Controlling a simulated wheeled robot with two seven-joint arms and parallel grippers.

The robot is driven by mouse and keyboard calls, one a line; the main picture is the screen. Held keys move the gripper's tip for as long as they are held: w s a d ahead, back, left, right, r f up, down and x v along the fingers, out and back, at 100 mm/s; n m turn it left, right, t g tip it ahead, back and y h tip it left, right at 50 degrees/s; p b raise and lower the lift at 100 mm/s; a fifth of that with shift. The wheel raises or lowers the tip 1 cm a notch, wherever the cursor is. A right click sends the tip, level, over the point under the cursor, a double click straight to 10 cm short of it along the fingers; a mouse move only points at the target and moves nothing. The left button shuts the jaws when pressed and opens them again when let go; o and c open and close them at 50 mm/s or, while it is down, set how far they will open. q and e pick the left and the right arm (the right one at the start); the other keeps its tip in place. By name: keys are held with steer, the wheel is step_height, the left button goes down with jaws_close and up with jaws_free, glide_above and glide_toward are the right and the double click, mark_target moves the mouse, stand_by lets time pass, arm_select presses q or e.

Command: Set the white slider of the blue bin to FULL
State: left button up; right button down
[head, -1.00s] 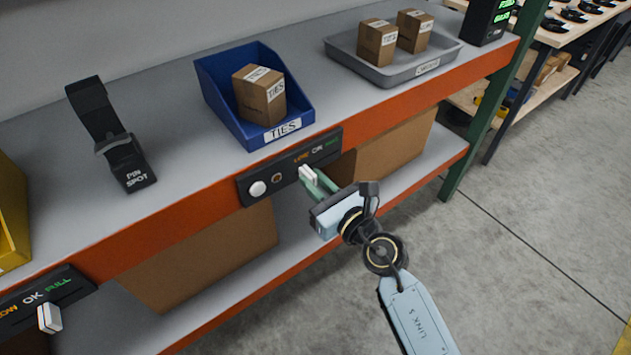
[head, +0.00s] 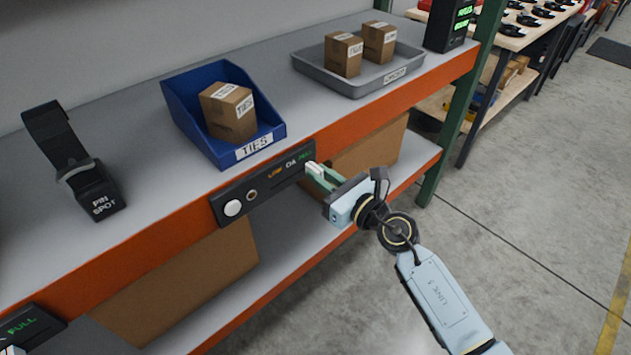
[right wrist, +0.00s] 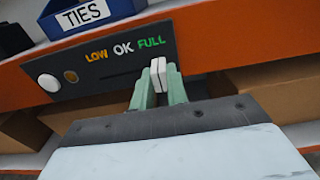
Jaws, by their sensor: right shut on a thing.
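The blue bin (head: 190,128), labelled TIES, stands on the shelf with a carton in it. On the shelf's front edge below it is a dark panel (head: 268,188) marked LOW, OK and FULL. My right gripper (head: 317,174) is shut on the white slider (head: 313,168) at the panel's right end. In the right wrist view the slider (right wrist: 158,74) stands below the right part of the green FULL word (right wrist: 151,41), between the green fingers. The fingers hide part of the slider and its slot.
The panel also has a white round button (head: 233,208) and a small amber lamp (head: 251,195). A grey tray (head: 357,85) with two cartons is to the right. A black PIN SPOT stand (head: 98,203) is to the left. Open floor lies at the right.

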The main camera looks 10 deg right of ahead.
steer(key=shift+w+d, duration=0.1)
steer(key=shift+d, duration=0.1)
steer(key=c, duration=1.4)
jaws_free()
arm_select(q)
steer(key=shift+w, duration=0.1)
arm_select(e)
steer(key=shift+o, duration=0.2)
